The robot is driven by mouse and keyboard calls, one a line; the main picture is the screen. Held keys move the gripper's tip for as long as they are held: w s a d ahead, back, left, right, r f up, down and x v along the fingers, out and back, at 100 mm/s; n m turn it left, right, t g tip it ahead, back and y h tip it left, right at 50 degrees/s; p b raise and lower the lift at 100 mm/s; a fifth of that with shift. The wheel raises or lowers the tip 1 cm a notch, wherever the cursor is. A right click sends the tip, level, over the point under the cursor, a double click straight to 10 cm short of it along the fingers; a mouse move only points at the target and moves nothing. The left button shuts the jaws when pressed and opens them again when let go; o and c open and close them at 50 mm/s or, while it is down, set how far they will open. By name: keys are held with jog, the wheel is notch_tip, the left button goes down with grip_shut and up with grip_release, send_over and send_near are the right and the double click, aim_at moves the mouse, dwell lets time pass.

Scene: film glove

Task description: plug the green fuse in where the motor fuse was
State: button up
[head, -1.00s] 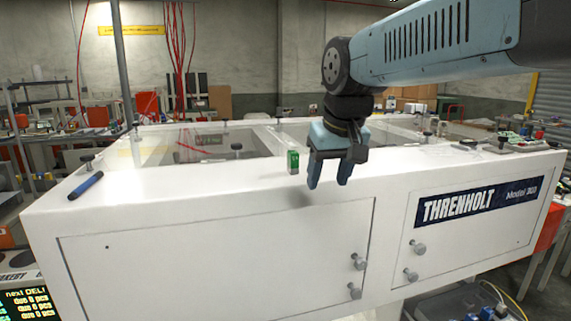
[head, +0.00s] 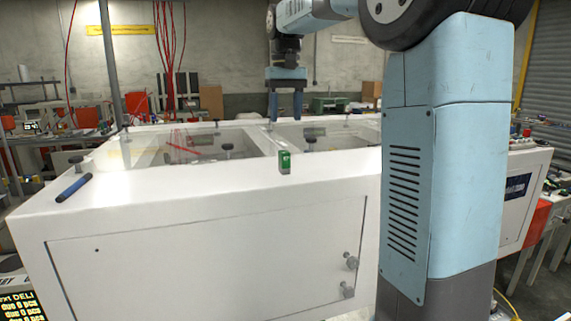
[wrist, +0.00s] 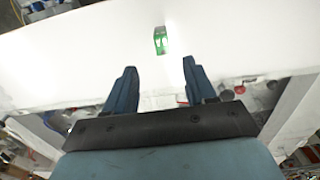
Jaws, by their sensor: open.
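The green fuse (head: 284,163) stands upright on the white top of the Threnholt machine, near its front edge. It also shows in the wrist view (wrist: 160,40), beyond my fingertips and roughly between their lines. My gripper (head: 286,106) is open and empty, with its fingers pointing down. It is above the machine, farther back than the fuse and apart from it. In the wrist view my gripper (wrist: 159,66) has a wide gap between its two fingers. I cannot make out the motor fuse's socket in these views.
The machine top (head: 180,184) has clear windows behind the fuse, with dark knobs around them (head: 226,150). A blue pen-like object (head: 74,187) lies at the left front. Red cables (head: 172,60) hang behind. The white front strip around the fuse is clear.

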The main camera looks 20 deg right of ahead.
aim_at(284, 152)
notch_tip(284, 152, down, 8)
jog(key=shift+f, duration=0.2)
jog(key=shift+w+a+f, duration=0.1)
jog(key=shift+w+f, duration=0.05)
jog(key=shift+f, duration=1.1)
jog(key=shift+w+a+f, duration=0.1)
jog(key=shift+w+f, duration=0.05)
jog(key=shift+f, duration=1.1)
jog(key=shift+c, duration=0.3)
jog(key=shift+d, duration=0.1)
grip_shut()
jog(key=shift+r, duration=0.15)
